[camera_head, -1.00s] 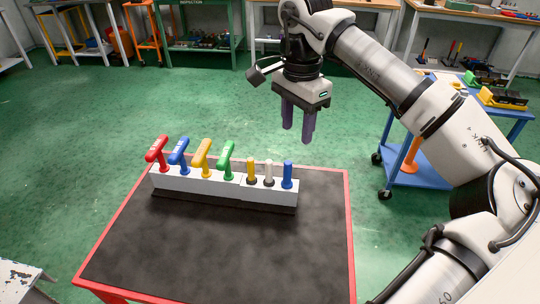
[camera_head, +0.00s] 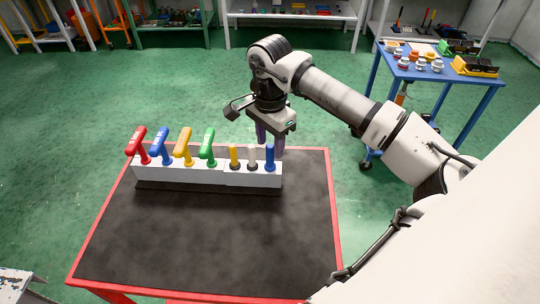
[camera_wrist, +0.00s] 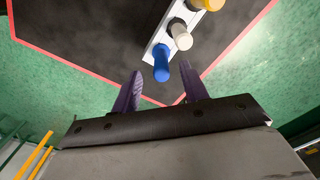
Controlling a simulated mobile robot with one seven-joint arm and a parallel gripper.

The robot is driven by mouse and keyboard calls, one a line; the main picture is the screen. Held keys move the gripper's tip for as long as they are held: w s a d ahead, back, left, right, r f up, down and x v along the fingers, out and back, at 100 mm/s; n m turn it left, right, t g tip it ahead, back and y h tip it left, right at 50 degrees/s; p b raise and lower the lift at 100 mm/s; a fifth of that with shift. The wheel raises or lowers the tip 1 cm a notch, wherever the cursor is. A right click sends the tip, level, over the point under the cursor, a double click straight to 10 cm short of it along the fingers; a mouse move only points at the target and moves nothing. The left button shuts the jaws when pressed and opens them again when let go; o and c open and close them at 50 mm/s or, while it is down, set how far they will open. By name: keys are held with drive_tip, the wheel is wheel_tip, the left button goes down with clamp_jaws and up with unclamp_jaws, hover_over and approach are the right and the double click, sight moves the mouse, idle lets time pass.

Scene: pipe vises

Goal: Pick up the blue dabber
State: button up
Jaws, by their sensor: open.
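The blue dabber (camera_head: 270,158) is a short upright blue cylinder at the right end of a white rack (camera_head: 205,176) on the black-topped table. In the wrist view the blue dabber (camera_wrist: 161,66) shows between and just beyond my two purple fingertips. My gripper (camera_head: 270,137) is open and empty, pointing down at the rack's right end, behind and slightly above the dabber in the head view. It also shows in the wrist view (camera_wrist: 160,82). I cannot tell whether a finger touches the dabber.
A white dabber (camera_head: 252,158) and a yellow dabber (camera_head: 234,156) stand close left of the blue one. Further left are T-handled tools in green (camera_head: 208,146), yellow (camera_head: 184,146), blue (camera_head: 160,146) and red (camera_head: 137,143). The table front (camera_head: 210,240) is clear.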

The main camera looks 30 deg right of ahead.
drive_tip(key=shift+f, duration=1.4)
drive_tip(key=c, duration=0.9)
wheel_tip(320, 180, up, 10)
drive_tip(key=shift+r+b, duration=0.1)
drive_tip(key=shift+b, duration=0.9)
drive_tip(key=shift+w, duration=0.1)
